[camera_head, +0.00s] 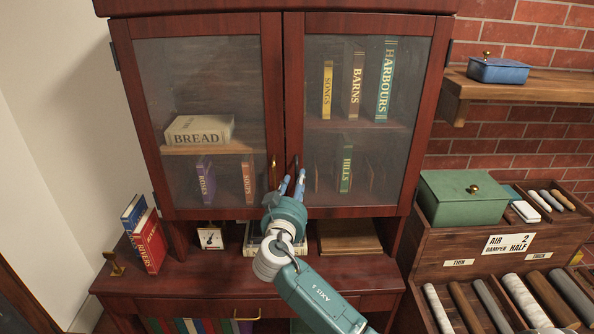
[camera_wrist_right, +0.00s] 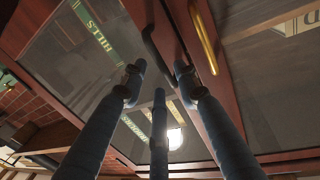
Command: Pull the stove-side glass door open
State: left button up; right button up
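The cabinet has two glass doors, both shut. The right glass door (camera_head: 364,100) has a dark handle (camera_head: 295,165) on its inner edge; the left glass door (camera_head: 205,90) has a brass handle (camera_head: 273,172). No stove is in view. My right gripper (camera_head: 291,180) is in front of the right door's lower inner edge, at the dark handle. In the right wrist view its fingers (camera_wrist_right: 158,80) are spread, with the dark handle (camera_wrist_right: 150,45) just beyond them and the brass handle (camera_wrist_right: 205,35) to the right. I cannot tell whether a finger touches the handle. My left gripper is out of view.
Books stand behind both panes. Below the doors is an open ledge (camera_head: 190,275) with a red book (camera_head: 149,240) at its left. At the right are a green box (camera_head: 462,200) and a rack of rods (camera_head: 500,275). A blue box (camera_head: 498,70) sits on a wall shelf.

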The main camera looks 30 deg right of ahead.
jog(key=shift+p+x, duration=0.5)
jog(key=shift+x, duration=1.75)
jog(key=shift+f, duration=0.1)
jog(key=shift+c, duration=0.3)
grip_shut()
